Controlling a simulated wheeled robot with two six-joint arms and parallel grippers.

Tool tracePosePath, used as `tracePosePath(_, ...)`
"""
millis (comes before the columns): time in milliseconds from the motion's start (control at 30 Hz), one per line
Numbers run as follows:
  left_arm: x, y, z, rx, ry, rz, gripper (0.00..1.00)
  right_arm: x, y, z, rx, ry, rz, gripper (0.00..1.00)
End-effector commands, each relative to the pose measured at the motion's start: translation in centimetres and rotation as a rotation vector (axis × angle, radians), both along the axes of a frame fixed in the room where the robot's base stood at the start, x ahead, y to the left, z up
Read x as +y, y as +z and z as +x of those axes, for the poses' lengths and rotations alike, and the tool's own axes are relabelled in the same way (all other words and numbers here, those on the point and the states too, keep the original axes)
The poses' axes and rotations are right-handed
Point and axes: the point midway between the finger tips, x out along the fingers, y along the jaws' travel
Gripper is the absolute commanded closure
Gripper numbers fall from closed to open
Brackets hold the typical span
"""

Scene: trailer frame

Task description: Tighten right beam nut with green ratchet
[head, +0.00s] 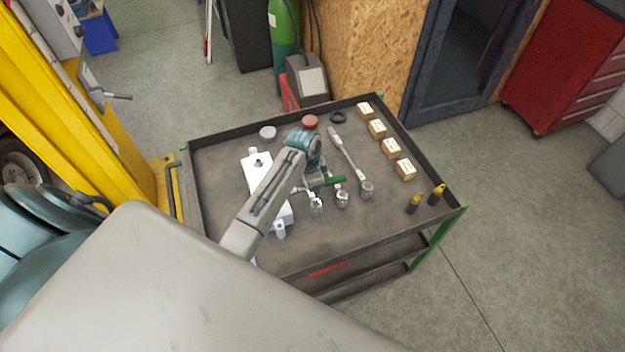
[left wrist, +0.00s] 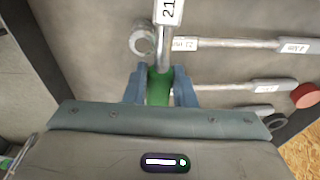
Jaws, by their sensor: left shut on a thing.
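My left gripper (head: 318,180) is over the tool cart and shut on the green handle of the green ratchet (head: 335,181). In the left wrist view the green ratchet (left wrist: 158,90) is between the two fingers of my left gripper (left wrist: 160,88), with a metal shaft and a white "21" tag beyond the handle. I cannot tell whether the ratchet touches the cart top. The right beam nut cannot be made out, and my right gripper is not in view.
The dark cart (head: 225,215) has a raised rim. A yellow frame (head: 80,110) stands left. The floor right of the cart is clear.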

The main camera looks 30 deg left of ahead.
Motion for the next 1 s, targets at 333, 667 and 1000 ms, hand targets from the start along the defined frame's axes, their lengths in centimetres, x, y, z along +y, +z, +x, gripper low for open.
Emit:
tracePosePath(333,-0.4,0.1,-0.3,-0.002,-0.048,0.001,1.00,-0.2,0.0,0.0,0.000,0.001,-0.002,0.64)
tracePosePath(667,-1.4,0.1,-1.5,-0.002,-0.165,0.000,1.00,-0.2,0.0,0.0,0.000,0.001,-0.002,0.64)
tracePosePath(1000,-1.7,0.1,-1.9,-0.002,-0.204,0.000,1.00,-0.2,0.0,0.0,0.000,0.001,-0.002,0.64)
